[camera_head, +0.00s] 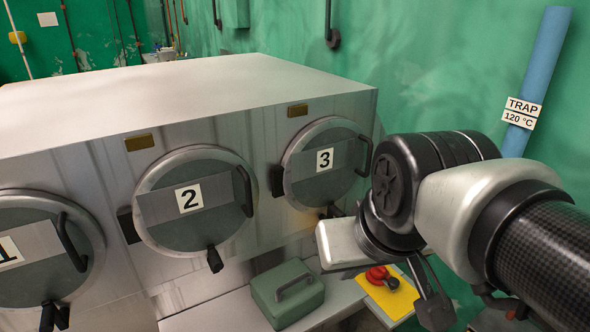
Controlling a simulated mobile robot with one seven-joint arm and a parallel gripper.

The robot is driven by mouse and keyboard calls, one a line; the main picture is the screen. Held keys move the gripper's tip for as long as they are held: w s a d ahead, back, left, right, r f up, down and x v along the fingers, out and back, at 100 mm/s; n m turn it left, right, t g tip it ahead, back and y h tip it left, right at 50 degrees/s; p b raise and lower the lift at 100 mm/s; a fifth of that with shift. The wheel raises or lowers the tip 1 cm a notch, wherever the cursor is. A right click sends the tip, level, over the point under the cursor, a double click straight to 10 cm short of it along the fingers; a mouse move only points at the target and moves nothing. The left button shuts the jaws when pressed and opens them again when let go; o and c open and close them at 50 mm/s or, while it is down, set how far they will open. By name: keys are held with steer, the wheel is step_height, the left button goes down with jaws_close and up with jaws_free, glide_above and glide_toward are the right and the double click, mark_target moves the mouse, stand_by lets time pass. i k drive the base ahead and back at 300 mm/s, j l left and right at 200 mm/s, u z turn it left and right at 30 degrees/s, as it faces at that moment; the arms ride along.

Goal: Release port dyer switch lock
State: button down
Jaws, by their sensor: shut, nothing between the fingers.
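A red rotary switch (377,274) sits on a yellow plate (397,302) at the lower middle-right. A small dark part (393,284) sits against the switch's right side; I cannot tell if it is a lock. My gripper (436,314) points down just right of the yellow plate, its dark fingers shut and apart from the switch. My pale wrist housing is above the plate. Three round drum doors show: door 1 (40,264) is cut by the left edge, door 2 (215,222) is in the middle and door 3 (335,180) is nearest the switch.
A green box with a handle (287,306) stands on the pale ledge (222,312), left of the switch. Door handles stick out from the metal housing (190,92). A blue pipe (538,75) labelled TRAP 120 °C (522,112) runs along the green wall at right.

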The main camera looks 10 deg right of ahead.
mark_target(393, 283)
steer(key=i+l+z, duration=0.1)
steer(key=z, duration=0.3)
steer(key=l+z, duration=0.1)
steer(key=z, duration=0.3)
steer(key=k+j, duration=0.1)
steer(key=i+l+u, duration=0.1)
steer(key=l+u, duration=0.15)
steer(key=l, duration=0.15)
steer(key=l+u, duration=0.2)
steer(key=l, duration=0.15)
steer(key=i+j+z, duration=0.15)
steer(key=j, duration=0.25)
steer(key=i, duration=0.05)
